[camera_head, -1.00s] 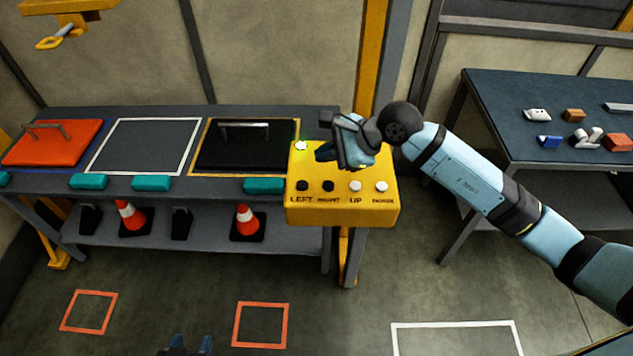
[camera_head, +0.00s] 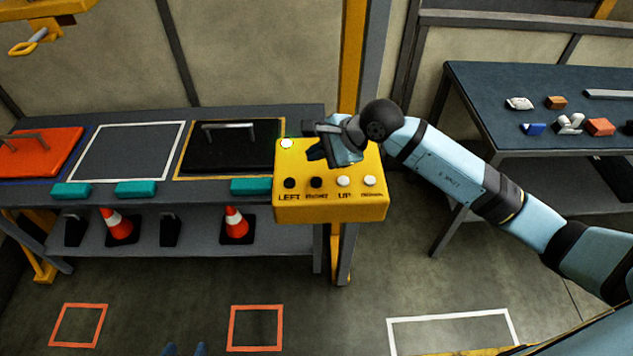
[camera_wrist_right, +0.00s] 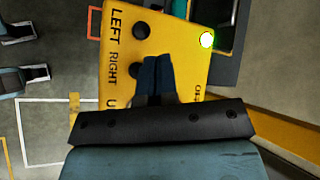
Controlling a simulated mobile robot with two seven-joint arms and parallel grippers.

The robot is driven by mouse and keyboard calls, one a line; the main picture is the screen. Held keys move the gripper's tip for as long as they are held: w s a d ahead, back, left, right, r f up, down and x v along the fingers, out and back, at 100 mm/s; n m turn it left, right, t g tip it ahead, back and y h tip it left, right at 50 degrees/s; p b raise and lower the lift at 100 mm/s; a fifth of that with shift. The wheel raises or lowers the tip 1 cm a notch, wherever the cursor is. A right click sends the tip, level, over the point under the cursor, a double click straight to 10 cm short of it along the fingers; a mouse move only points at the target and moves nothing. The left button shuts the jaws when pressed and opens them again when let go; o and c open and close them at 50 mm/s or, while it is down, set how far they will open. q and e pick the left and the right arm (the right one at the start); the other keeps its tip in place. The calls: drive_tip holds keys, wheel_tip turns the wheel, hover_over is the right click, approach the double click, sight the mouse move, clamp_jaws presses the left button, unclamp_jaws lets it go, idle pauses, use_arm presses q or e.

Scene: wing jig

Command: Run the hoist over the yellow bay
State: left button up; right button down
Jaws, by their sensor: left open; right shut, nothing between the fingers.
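The yellow hoist (camera_head: 46,8) hangs at the top left of the head view, its hook (camera_head: 24,47) near the orange panel's side of the bench. The yellow-outlined bay (camera_head: 180,176) is right of the white-outlined one and holds a black panel (camera_head: 222,152) with a handle. The yellow control box (camera_head: 330,208) has buttons including LEFT and UP; a lamp (camera_wrist_right: 207,40) glows green. My right gripper (camera_head: 318,150) is shut and empty over the box; in the wrist view its fingertips (camera_wrist_right: 157,60) are beside the RIGHT button (camera_wrist_right: 138,70). Contact cannot be told. My left gripper (camera_head: 186,349) barely shows at the bottom edge, open.
An orange panel (camera_head: 45,160) lies at the bench's left; the white-outlined bay (camera_head: 128,150) is empty. Teal blocks (camera_head: 137,189) line the front edge, and cones (camera_head: 236,222) stand on the shelf below. A dark table (camera_head: 490,95) with small parts stands at the right.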

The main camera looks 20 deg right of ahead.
drive_tip(key=b, duration=0.2)
hover_over(317, 182)
wheel_tip(317, 182, down, 5)
drive_tip(key=shift+r, duration=0.2)
drive_tip(key=shift+f+b, duration=0.5)
drive_tip(key=shift+b, duration=0.15)
drive_tip(key=shift+s+r, duration=0.1)
idle(0.6)
idle(0.4)
drive_tip(key=shift+f+b, duration=0.45)
drive_tip(key=shift+b, duration=0.1)
drive_tip(key=shift+f, duration=0.1)
